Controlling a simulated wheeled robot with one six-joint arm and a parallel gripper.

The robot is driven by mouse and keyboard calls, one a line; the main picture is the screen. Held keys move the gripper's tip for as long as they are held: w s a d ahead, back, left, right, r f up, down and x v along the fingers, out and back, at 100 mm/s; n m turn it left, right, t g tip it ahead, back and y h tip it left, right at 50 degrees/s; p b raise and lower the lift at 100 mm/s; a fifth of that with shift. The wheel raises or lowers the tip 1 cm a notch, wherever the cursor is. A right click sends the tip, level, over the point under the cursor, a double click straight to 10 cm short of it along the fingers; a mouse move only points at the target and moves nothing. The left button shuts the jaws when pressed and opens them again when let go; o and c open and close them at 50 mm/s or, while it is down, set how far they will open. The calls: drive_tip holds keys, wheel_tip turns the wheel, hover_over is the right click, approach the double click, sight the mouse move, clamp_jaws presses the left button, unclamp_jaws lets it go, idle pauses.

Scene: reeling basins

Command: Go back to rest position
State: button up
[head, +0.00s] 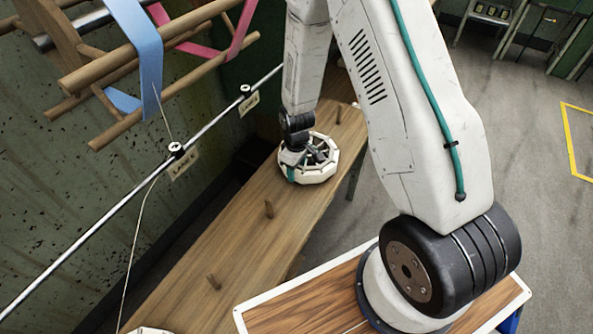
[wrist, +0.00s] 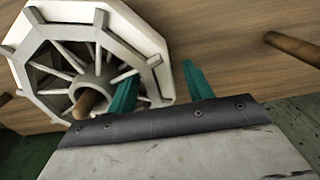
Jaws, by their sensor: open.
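A white, many-sided spoked reel (head: 329,173) lies flat on the wooden bench. In the wrist view the reel (wrist: 140,25) fills the upper left, and a wooden peg (wrist: 88,103) shows at its hub. My gripper (head: 298,165) is low over the reel in the head view. In the wrist view its two teal fingers (wrist: 160,88) are apart, with part of the reel's rim showing between them. The left finger overlaps the reel in the picture; I cannot tell whether it touches. Nothing is clamped.
The long bench (head: 200,262) has bare wooden pegs, one near its middle (head: 269,209). A white edge of another thing (head: 150,330) shows at the bottom. A metal rod (head: 95,236) and a wooden frame with ribbons (head: 150,50) stand left. Grey floor (head: 540,205) is clear at right.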

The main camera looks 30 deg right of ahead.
wheel_tip(320, 180, up, 6)
drive_tip(key=shift+r, duration=0.1)
drive_tip(key=shift+s, duration=0.1)
drive_tip(key=s+r+m, duration=0.3)
drive_tip(key=s+r, duration=1)
drive_tip(key=r, duration=0.4)
drive_tip(key=s+r+m+t, duration=0.1)
drive_tip(key=s+r+m, duration=0.2)
drive_tip(key=s+r, duration=1.1)
wheel_tip(320, 180, up, 4)
drive_tip(key=shift+a+r+m, duration=0.15)
drive_tip(key=shift+a+m, duration=0.25)
drive_tip(key=shift+a, duration=0.05)
